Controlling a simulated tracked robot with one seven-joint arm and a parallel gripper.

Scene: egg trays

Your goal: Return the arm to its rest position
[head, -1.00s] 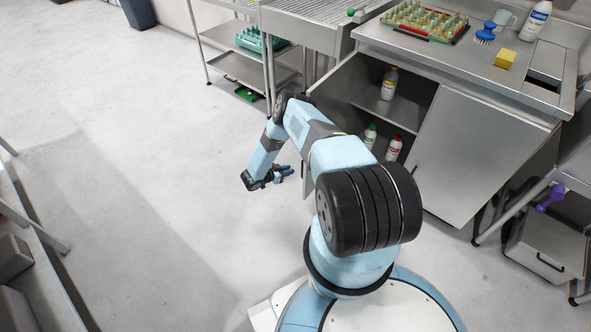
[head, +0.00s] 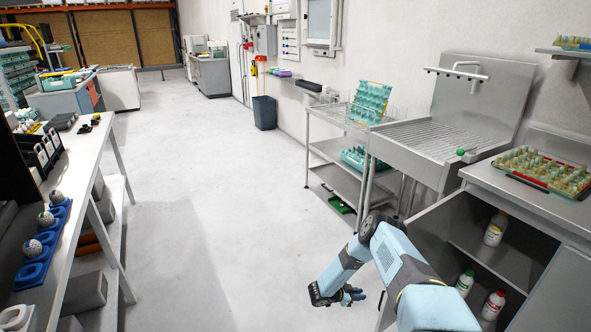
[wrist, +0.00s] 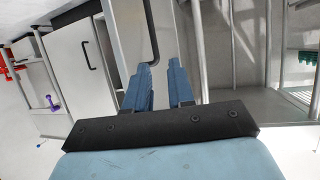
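My arm (head: 393,262) reaches out low in the head view. It is bent at the elbow, with the forearm sloping down to the left. My gripper (head: 354,295) hangs above the open floor, left of the open cabinet. In the wrist view my gripper (wrist: 159,68) shows two blue fingers with a gap between them and nothing in the gap. The fingers touch nothing that I can see.
The open cabinet door (head: 394,292) and steel counter (head: 480,179) stand close on the right. A steel sink (head: 425,140) and shelf rack (head: 338,158) are behind. A long table (head: 78,175) runs along the left. The floor (head: 215,220) between is clear.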

